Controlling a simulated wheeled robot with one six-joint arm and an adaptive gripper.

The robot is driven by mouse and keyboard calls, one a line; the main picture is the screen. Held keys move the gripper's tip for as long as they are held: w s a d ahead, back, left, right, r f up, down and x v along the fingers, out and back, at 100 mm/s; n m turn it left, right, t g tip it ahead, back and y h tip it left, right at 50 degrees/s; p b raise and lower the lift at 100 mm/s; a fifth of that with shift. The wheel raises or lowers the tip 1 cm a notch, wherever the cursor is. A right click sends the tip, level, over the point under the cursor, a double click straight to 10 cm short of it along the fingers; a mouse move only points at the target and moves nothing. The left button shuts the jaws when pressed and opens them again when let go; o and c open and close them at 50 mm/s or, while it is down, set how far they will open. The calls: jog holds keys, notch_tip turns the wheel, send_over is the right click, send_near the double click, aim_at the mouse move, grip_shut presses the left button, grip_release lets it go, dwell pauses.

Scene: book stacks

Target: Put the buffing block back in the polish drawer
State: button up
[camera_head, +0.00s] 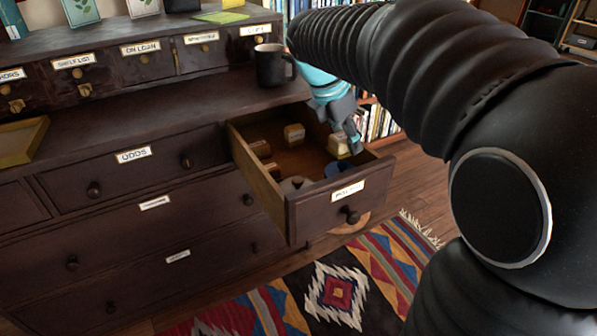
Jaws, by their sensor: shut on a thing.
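The open drawer (321,206) sticks out of the dark wooden chest at the centre right. Its front label is too small to read surely. My gripper (348,142) reaches in over the drawer's right side, shut on a small pale and tan block (338,147), taken as the buffing block. The block is at the drawer's right part, near its right wall. I cannot tell whether it touches the drawer floor. Part of the block and the fingertips are hard to make out.
Inside the drawer are another pale block (294,134), brown blocks (261,149) at the left, a blue round thing (335,169) and grey items (291,185) near the front. A black mug (271,66) stands on the ledge behind.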

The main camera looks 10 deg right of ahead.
send_over(318, 162)
jog(key=a, duration=0.1)
jog(key=f, duration=0.4)
jog(key=f+b, duration=0.1)
jog(key=f, duration=0.2)
jog(key=shift+s+a, duration=0.15)
jog(key=shift+s, duration=0.1)
jog(key=shift+f+b, duration=0.4)
jog(key=shift+f, duration=1.45)
jog(key=shift+f, duration=0.2)
jog(key=o, duration=1.1)
jog(key=p+v, duration=0.2)
jog(key=v, duration=1)
jog(key=shift+r, duration=0.25)
